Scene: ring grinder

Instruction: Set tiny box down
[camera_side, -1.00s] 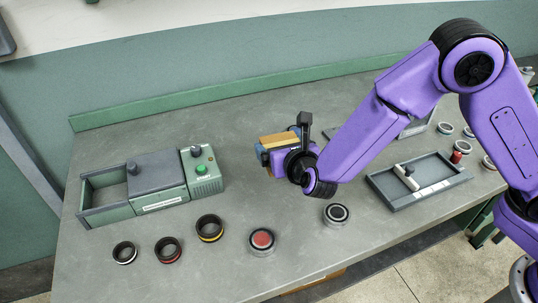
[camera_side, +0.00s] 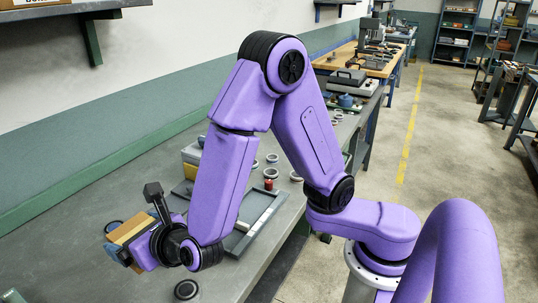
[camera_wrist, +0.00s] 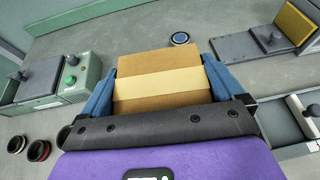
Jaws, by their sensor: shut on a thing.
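The tiny box is a brown carton with a pale tape band. It shows in the wrist view (camera_wrist: 158,62) and at the lower left in the side view (camera_side: 130,230). My gripper (camera_wrist: 158,85) has its blue fingers on both sides of the box, shut on it. In the side view, my gripper (camera_side: 124,242) holds the box over the grey bench, left of the shallow tray. The underside of the box is hidden, so I cannot tell whether it touches the bench.
In the wrist view, a green machine (camera_wrist: 66,84) with a green button stands left, with dark rings (camera_wrist: 38,151) below it. A round disc (camera_wrist: 180,39) lies beyond the box. A grey fixture with a yellow block (camera_wrist: 297,24) and a shallow tray (camera_wrist: 285,122) are at right.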

